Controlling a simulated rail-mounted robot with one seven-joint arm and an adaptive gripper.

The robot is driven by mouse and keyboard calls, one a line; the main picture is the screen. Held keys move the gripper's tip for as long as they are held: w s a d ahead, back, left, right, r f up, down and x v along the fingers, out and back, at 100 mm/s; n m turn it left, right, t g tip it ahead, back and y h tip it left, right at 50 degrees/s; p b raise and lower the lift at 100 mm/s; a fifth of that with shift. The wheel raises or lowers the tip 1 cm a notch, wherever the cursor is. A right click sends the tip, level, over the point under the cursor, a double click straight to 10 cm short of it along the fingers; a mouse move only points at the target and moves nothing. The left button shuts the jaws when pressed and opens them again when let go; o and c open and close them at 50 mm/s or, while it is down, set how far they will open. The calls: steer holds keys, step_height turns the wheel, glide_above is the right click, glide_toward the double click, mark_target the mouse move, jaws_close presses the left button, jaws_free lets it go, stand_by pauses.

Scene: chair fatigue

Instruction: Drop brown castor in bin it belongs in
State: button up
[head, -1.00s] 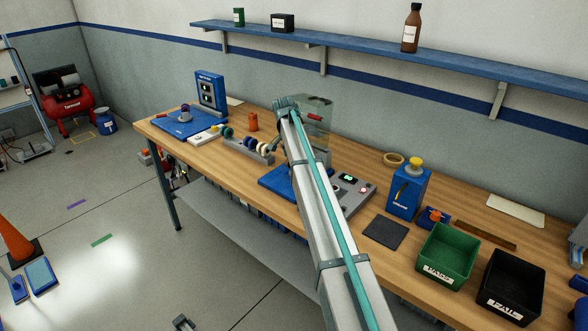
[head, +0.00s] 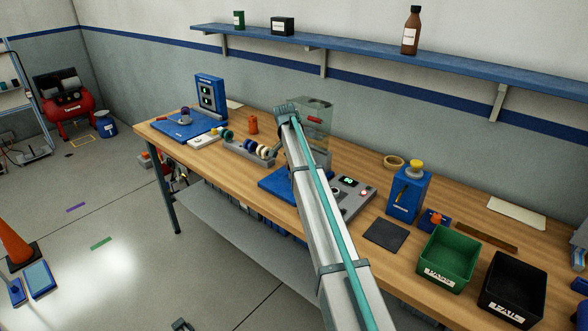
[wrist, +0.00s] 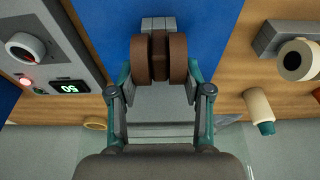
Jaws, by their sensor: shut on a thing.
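The brown castor (wrist: 172,58) shows in the wrist view as two wheels with a dark gap between them. My gripper (wrist: 160,82) is shut on it, one finger at each side. It is over the blue plate (wrist: 215,25), beside a small grey block (wrist: 158,23). I cannot tell whether the castor touches the plate. In the head view my arm hides the castor and fingers. A green bin (head: 447,258) labelled PASS and a black bin (head: 512,290) labelled FAIL stand at the bench's right end. Both look empty.
The tester's panel (head: 345,200) has a green display and a red lamp. A clear guard (head: 318,110) stands behind my gripper. A blue dispenser (head: 408,194) and dark mat (head: 385,235) lie between tester and bins. A castor rack (head: 248,152) is left.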

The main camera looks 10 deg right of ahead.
steer(key=shift+r, duration=0.2)
steer(key=shift+r+p, duration=0.65)
steer(key=shift+r, duration=0.9)
steer(key=shift+r, duration=0.1)
steer(key=shift+r+p, duration=0.8)
steer(key=shift+r, duration=1.15)
steer(key=shift+s+f, duration=0.1)
steer(key=s+a+f+n+y+b, duration=0.1)
steer(key=s+a+f+n, duration=0.25)
steer(key=s, duration=0.35)
steer(key=s+a+f+n+t+b, duration=0.1)
steer(key=s+a+f+n, duration=0.2)
steer(key=s+a, duration=0.25)
steer(key=s+a+f+n+y+b, duration=0.1)
steer(key=s+a+f+n, duration=0.25)
steer(key=s, duration=0.35)
steer(key=s+d+p, duration=0.1)
steer(key=s+d, duration=0.5)
steer(key=s, duration=0.3)
steer(key=s+d+p, duration=0.2)
steer(key=s+d, duration=0.4)
steer(key=s, duration=0.3)
steer(key=shift+s+d, duration=0.15)
steer(key=shift+d, duration=0.25)
